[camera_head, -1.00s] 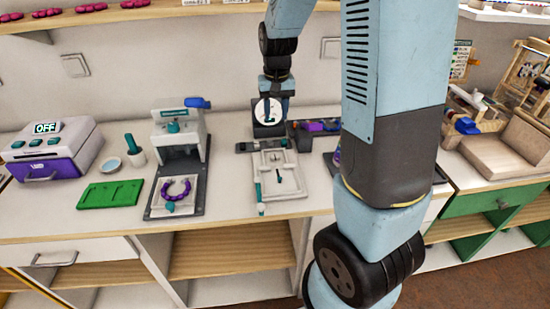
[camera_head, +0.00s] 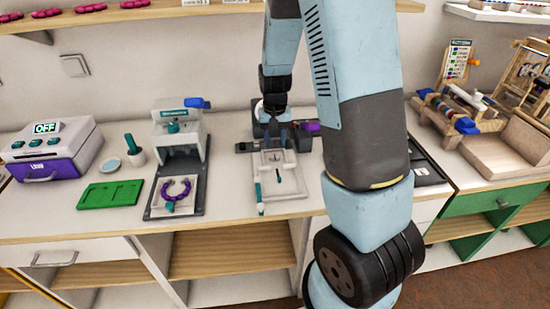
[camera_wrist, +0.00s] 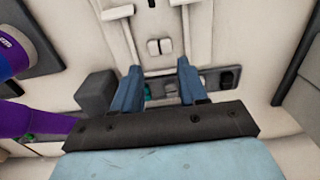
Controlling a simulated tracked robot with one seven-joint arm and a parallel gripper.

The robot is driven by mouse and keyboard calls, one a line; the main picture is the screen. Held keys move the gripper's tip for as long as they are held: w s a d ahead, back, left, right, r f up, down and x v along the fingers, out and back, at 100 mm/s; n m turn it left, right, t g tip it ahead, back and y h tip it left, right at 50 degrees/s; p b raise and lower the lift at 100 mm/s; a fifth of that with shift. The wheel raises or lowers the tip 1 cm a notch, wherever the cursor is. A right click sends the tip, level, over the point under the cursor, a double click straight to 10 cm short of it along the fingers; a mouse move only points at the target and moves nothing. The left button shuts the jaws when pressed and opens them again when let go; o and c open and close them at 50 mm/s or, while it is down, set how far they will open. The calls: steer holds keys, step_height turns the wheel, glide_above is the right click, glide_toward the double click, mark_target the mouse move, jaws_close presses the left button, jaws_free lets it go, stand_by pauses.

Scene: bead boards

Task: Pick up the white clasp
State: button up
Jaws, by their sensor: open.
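My gripper (camera_head: 276,136) is over the far end of a white jig board (camera_head: 264,191) on the counter. In the wrist view my gripper (camera_wrist: 158,70) has its two blue fingers apart, above a dark tray strip (camera_wrist: 213,78) with small parts in it. A teal bit (camera_wrist: 148,91) and a pale piece (camera_wrist: 170,88) show between the fingers; I cannot tell whether the pale piece is the white clasp. Nothing is visibly held.
A dark block (camera_wrist: 97,92) stands close left of the fingers, with a purple item (camera_wrist: 25,122) beyond it. A press (camera_head: 181,135) with a purple beaded ring (camera_head: 176,190) stands left.

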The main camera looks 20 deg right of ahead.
mark_target(275, 155)
steer(key=shift+s+a+f, duration=0.1)
steer(key=shift+s+f, duration=0.05)
steer(key=shift+f, duration=1.1)
steer(key=shift+s+f, duration=0.1)
steer(key=shift+f, duration=1.1)
steer(key=c, duration=0.7)
steer(key=shift+o, duration=0.2)
steer(key=shift+r, duration=0.1)
step_height(275, 155, up, 4)
steer(key=shift+s+a+f, duration=0.1)
steer(key=shift+s+f, duration=0.05)
steer(key=shift+f, duration=0.05)
steer(key=s+a+r, duration=0.4)
steer(key=s+r, duration=0.5)
steer(key=s, duration=0.4)
steer(key=shift+a+r, duration=0.15)
steer(key=shift+a, duration=0.05)
